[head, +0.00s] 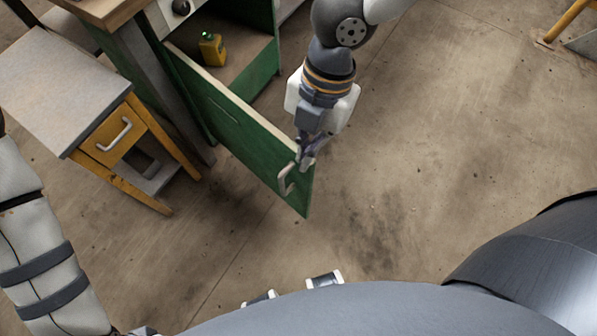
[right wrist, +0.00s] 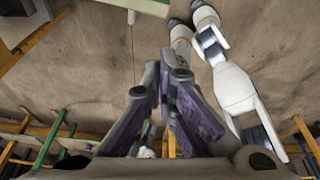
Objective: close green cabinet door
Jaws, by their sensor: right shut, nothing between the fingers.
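The green cabinet door (head: 240,132) stands wide open in the head view, swung out from the green cabinet (head: 262,68). Its metal handle (head: 287,180) is near the free end, on the face toward the lower left. My right gripper (head: 304,164) is shut and empty at the top edge of the door's free end, close to the handle. I cannot tell whether it touches the door. In the right wrist view the fingers (right wrist: 165,85) are together with nothing between them.
A small table with a yellow drawer (head: 112,135) stands left of the door. A yellow-green container (head: 212,49) sits inside the open cabinet. The concrete floor to the right (head: 450,130) is clear. A yellow-legged piece (head: 565,20) stands at the far upper right.

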